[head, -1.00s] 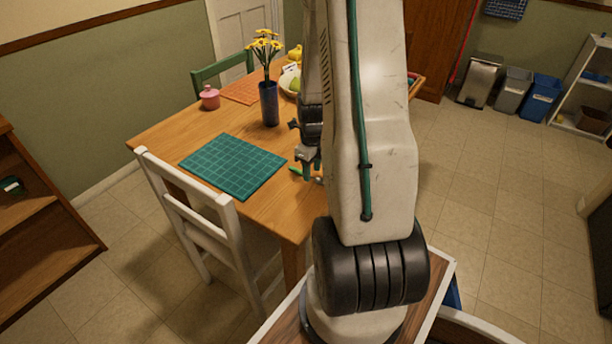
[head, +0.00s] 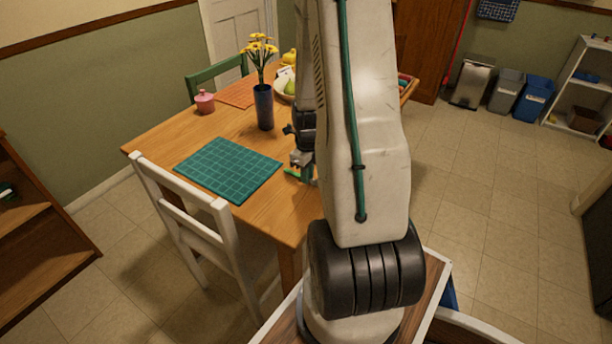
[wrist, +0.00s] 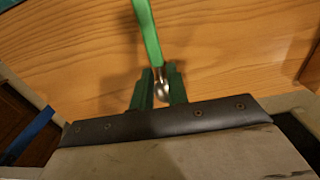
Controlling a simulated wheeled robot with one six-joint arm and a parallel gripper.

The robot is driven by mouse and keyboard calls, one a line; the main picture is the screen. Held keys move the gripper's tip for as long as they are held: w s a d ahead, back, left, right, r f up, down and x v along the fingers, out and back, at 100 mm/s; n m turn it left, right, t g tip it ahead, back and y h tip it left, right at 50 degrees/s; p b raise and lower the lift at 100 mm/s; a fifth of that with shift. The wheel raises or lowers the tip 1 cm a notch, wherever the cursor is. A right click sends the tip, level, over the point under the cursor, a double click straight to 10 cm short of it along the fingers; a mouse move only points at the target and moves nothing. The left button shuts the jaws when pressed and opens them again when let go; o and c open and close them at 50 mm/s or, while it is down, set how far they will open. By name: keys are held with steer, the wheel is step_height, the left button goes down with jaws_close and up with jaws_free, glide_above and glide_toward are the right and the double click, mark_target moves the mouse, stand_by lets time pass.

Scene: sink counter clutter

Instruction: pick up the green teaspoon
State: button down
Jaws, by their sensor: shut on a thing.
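The green teaspoon (wrist: 147,32) shows in the wrist view with its green handle pointing up the picture and its metal end (wrist: 161,90) between the fingers. My gripper (wrist: 159,84) is shut on it near where the handle meets the metal. In the head view only a bit of green handle (head: 292,173) shows at my gripper (head: 302,172), over the near right part of the wooden table (head: 265,215). My arm hides the rest of the spoon there. I cannot tell whether the spoon still touches the table.
A green gridded mat (head: 228,169) lies left of my gripper. A dark blue vase (head: 264,107) with yellow flowers stands behind it, with a pink jar (head: 205,102) further left. A white chair (head: 190,215) stands at the table's near left edge.

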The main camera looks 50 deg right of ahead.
steer(key=shift+r, duration=0.5)
step_height(320, 180, up, 2)
steer(key=shift+r, duration=0.2)
steer(key=s+d+r, duration=0.1)
steer(key=s+d, duration=0.1)
steer(key=s, duration=1.4)
steer(key=shift+d, duration=0.15)
